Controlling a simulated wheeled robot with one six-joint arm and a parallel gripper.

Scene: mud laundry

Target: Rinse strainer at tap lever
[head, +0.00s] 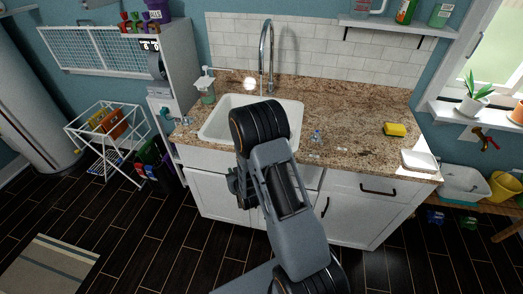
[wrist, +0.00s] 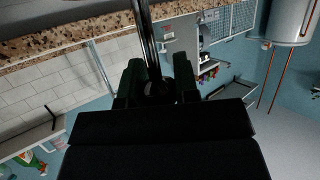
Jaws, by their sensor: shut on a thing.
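My gripper (wrist: 158,78) shows in the wrist view with its two dark fingers close around a small dark thing (wrist: 158,92); I cannot tell what it is. A dark upright bar (wrist: 149,35) runs from there to the top edge; whether it is the faucet or part of the held thing is unclear. In the head view my own arm hides the gripper. The tall chrome faucet (head: 265,50) stands behind the white sink (head: 213,123), whose right part my arm covers. A bright white round spot (head: 249,84) shows left of the faucet. I cannot make out the strainer or the tap lever.
A soap bottle (head: 207,89) stands left of the sink. On the granite counter (head: 345,115) are a small blue item (head: 316,136), a yellow sponge (head: 395,130) and a white dish (head: 419,161). A drying rack (head: 107,135) stands left. The counter's middle right is mostly clear.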

